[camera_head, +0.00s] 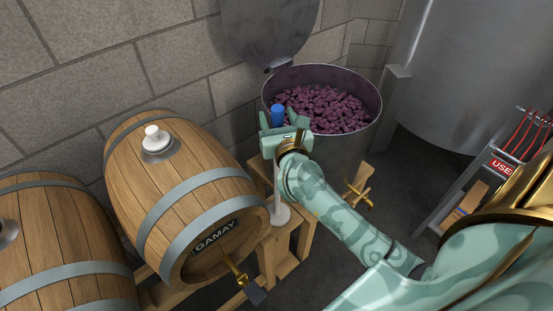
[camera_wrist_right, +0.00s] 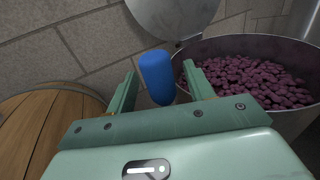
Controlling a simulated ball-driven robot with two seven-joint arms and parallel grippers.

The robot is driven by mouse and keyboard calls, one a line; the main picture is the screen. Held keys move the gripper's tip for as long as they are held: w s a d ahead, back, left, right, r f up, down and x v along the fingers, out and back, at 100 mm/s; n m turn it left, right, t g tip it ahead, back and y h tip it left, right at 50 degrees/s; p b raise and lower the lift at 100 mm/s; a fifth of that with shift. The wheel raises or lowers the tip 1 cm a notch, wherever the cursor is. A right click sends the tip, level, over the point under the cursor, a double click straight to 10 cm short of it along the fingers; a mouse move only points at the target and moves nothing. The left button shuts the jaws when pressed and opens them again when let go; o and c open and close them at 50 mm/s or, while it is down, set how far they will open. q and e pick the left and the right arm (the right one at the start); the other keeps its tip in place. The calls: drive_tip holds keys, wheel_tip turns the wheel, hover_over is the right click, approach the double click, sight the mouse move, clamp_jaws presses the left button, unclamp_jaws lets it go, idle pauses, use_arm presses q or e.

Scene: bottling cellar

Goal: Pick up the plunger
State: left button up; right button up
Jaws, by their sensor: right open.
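The plunger has a blue handle (camera_head: 277,114), a pale shaft and a round white foot (camera_head: 280,215). It stands upright between the barrel and the steel vat, its shaft partly hidden by my right gripper. My right gripper (camera_head: 284,120) is open at handle height. In the right wrist view the blue handle (camera_wrist_right: 157,76) shows between the two spread fingers of the gripper (camera_wrist_right: 160,72), with gaps on both sides. My left gripper is in neither view.
A steel vat (camera_head: 345,143) full of purple grapes stands close behind the gripper, its lid (camera_head: 270,30) raised. A wooden Gamay barrel (camera_head: 185,190) with a white bung is at left, another barrel (camera_head: 55,235) beside it. A rack (camera_head: 480,180) stands at right.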

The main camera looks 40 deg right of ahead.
drive_tip(key=shift+w+d, duration=0.1)
drive_tip(key=shift+w, duration=0.1)
drive_tip(key=c, duration=1.1)
drive_tip(key=shift+r, duration=0.1)
